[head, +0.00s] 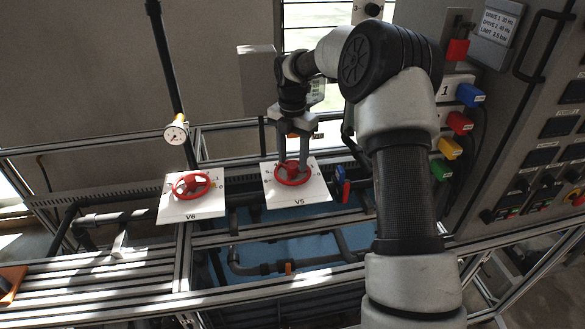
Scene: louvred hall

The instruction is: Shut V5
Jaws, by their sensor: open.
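The V5 valve is a red handwheel (293,173) on a white plate (312,192) labelled V5, near the middle of the head view. My gripper (292,160) points down at this wheel from above. Its two fingers are apart, with the tips at the wheel's rim and hub. I cannot tell whether the fingers touch the wheel. Part of the wheel's far side is hidden behind the fingers.
A similar red handwheel (191,185) on a plate labelled V6 is to the left, with a round gauge (175,134) behind it. A grey control cabinet (500,110) with coloured plugs stands at right. Metal frame rails (120,270) and pipes surround the valves.

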